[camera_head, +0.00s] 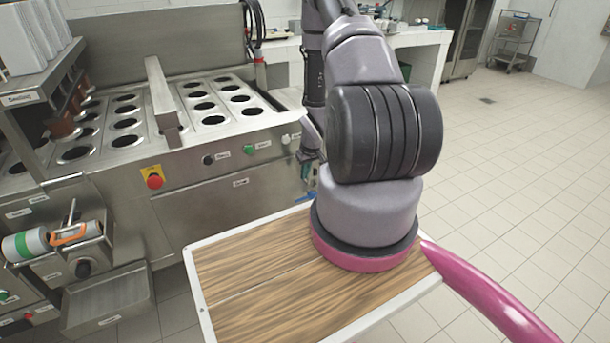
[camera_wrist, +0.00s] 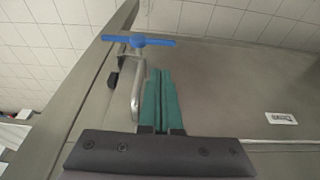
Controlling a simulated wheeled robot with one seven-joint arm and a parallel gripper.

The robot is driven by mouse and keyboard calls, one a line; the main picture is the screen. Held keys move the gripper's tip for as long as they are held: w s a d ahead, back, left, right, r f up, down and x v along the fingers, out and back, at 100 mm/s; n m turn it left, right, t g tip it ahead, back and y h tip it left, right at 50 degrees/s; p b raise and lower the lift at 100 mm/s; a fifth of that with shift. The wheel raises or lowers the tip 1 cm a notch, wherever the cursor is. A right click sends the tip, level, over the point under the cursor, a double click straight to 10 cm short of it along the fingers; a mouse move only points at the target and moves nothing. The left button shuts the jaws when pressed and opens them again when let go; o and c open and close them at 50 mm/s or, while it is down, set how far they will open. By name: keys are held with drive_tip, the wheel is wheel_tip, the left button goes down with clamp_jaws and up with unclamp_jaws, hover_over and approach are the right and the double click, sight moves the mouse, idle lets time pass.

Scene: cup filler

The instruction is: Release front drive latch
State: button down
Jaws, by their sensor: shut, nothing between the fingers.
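A blue T-shaped handle (camera_wrist: 139,41) sits on a grey metal bracket at the edge of the machine's steel front in the wrist view. A grey curved lever (camera_wrist: 137,100) hangs from the same bracket; which of these parts is the front drive latch I cannot tell. My gripper (camera_wrist: 160,72) has green fingers that are pressed together and empty. The fingers lie just beside the lever, their tips just short of the blue handle; whether they touch the lever I cannot tell. In the head view my gripper (camera_head: 306,170) is small and partly hidden by my arm.
The steel cup filler (camera_head: 220,195) has rows of round holes on top and buttons along its front. A red emergency button (camera_head: 154,181) is on a yellow plate at the left. A white label (camera_wrist: 281,118) is on the panel near my gripper. Tiled floor (camera_head: 530,190) is open at the right.

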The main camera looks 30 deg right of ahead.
sight(299, 201)
drive_tip(key=x, duration=0.7)
drive_tip(key=s+x, duration=0.1)
drive_tip(key=x, duration=0.2)
drive_tip(key=shift+f, duration=0.4)
drive_tip(key=shift+a+f+h, duration=0.25)
drive_tip(key=shift+a+h, duration=0.1)
drive_tip(key=shift+h, duration=0.35)
drive_tip(key=shift+a+f+n+h, duration=0.35)
drive_tip(key=shift+f+h, duration=0.2)
drive_tip(key=shift+h, duration=0.45)
drive_tip(key=f+h, duration=0.1)
drive_tip(key=h, duration=0.1)
drive_tip(key=f+h, duration=0.1)
drive_tip(key=h, duration=0.1)
drive_tip(key=shift+a+f+n, duration=0.1)
drive_tip(key=shift+a+n, duration=0.1)
drive_tip(key=shift+n, duration=0.15)
drive_tip(key=shift+d+f, duration=0.25)
drive_tip(key=shift+f, duration=0.9)
